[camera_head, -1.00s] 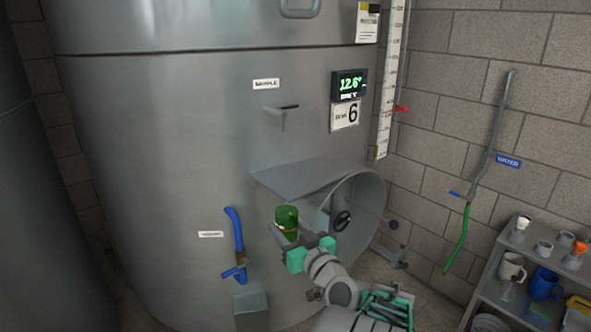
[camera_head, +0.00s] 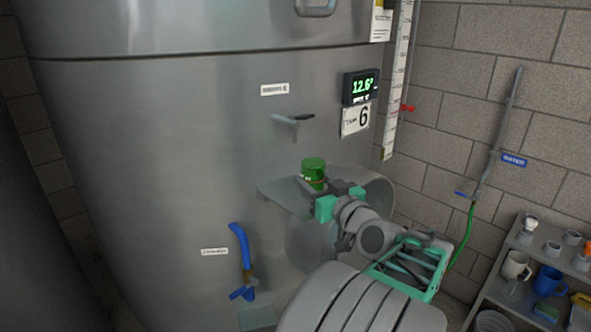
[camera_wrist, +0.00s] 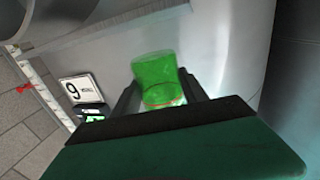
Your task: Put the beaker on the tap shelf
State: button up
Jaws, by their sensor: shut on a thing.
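The green beaker (camera_head: 313,170) is held in my gripper (camera_head: 314,183), which is shut on it. In the wrist view the beaker (camera_wrist: 158,80) shows between the two dark fingers, with a thin red line around it. In the head view it appears over the flat grey tap shelf (camera_head: 290,196) on the tank front; I cannot tell whether it touches the shelf. My gripper and arm hide the right part of the shelf. The sample tap (camera_head: 293,120) is above and a little left of the beaker.
The big steel tank (camera_head: 160,140) fills the middle. A blue valve pipe (camera_head: 241,260) sticks out low on its front. A display (camera_head: 361,86) and a number 6 sign (camera_head: 356,119) are to the right of the tap. A rack with mugs (camera_head: 515,265) stands at the lower right.

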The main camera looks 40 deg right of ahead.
jog(key=p+x, duration=0.2)
jog(key=x, duration=0.7)
jog(key=shift+w+d+r+p, duration=0.1)
jog(key=shift+w+d+p, duration=0.05)
jog(key=shift+w+p, duration=0.25)
notch_tip(320, 180, down, 3)
jog(key=shift+f+p, duration=0.15)
jog(key=shift+p, duration=0.45)
jog(key=shift+f+b, duration=0.45)
jog(key=o, duration=1.4)
jog(key=shift+r, duration=0.1)
jog(key=shift+c, duration=0.2)
jog(key=shift+r+p, duration=0.3)
jog(key=shift+p, duration=0.15)
jog(key=b+v, duration=0.4)
jog(key=v, duration=0.8)
jog(key=shift+f, duration=0.15)
